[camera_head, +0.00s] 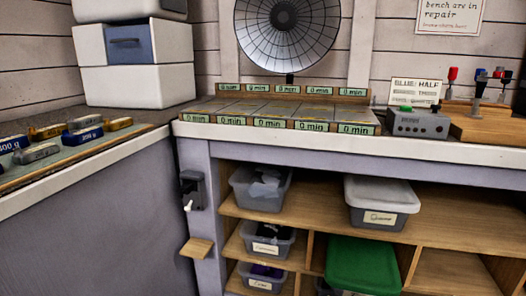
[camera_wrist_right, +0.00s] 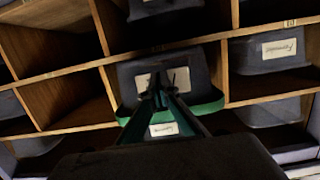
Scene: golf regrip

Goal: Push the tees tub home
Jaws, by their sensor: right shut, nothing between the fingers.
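Which tub holds the tees I cannot tell, as the label writing is too small to read. A grey tub with a green lid (camera_head: 363,265) sits in the lower shelf of the bench, its lid showing in the head view. In the right wrist view, which looks upside down, a dark tub with a green rim (camera_wrist_right: 207,110) and a pale label sits in a compartment. My right gripper (camera_wrist_right: 166,80) is shut and empty in front of this tub's face; whether it touches is unclear. My left gripper is not in view.
A white-lidded tub (camera_head: 380,190) stands on the upper shelf. Grey open tubs (camera_head: 262,190) stand at the left of the shelves. The compartment right of the green lid (camera_head: 455,270) looks empty. The shelf dividers (camera_wrist_right: 222,70) flank the tub closely.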

